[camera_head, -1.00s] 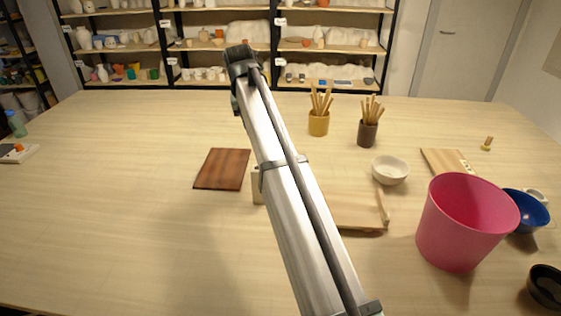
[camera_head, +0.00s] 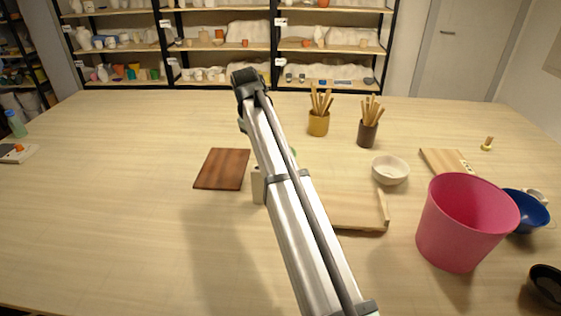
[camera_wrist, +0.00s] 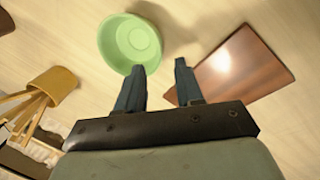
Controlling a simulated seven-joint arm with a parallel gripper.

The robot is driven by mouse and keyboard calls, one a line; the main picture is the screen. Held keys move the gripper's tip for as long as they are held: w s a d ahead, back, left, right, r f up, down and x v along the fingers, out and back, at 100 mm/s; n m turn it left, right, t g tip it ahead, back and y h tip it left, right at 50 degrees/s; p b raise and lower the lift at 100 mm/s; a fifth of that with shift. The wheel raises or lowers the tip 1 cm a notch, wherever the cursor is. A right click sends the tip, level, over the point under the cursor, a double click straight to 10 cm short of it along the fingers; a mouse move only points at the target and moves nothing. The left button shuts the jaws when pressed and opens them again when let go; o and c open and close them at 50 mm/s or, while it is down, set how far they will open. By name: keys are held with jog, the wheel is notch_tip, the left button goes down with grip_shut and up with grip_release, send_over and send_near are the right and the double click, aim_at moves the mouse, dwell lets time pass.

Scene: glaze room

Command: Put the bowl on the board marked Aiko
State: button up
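A light green bowl (camera_wrist: 130,42) is in the wrist view, just beyond my gripper (camera_wrist: 160,69). My gripper is open, and its left fingertip overlaps the bowl's near rim; I cannot tell whether they touch. In the head view my arm hides nearly all of this bowl. A white bowl (camera_head: 390,169), a blue bowl (camera_head: 527,212) and a black bowl (camera_head: 545,287) stand to the right. A dark brown board (camera_head: 222,169) lies left of my arm; it also shows in the wrist view (camera_wrist: 245,64). A light board (camera_head: 444,161) lies at the right. I cannot read the name Aiko anywhere.
A pink bin (camera_head: 460,240) stands at the front right. A light wooden piece with a raised edge (camera_head: 358,212) lies partly behind my arm, beside a small pale block (camera_head: 258,186). A yellow cup (camera_head: 318,123) and a dark cup (camera_head: 367,134) hold sticks.

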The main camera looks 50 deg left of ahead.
jog(key=shift+d+x, duration=0.15)
jog(key=shift+x, duration=1.8)
jog(key=shift+d+x, duration=0.15)
jog(key=shift+x, duration=1.75)
grip_shut()
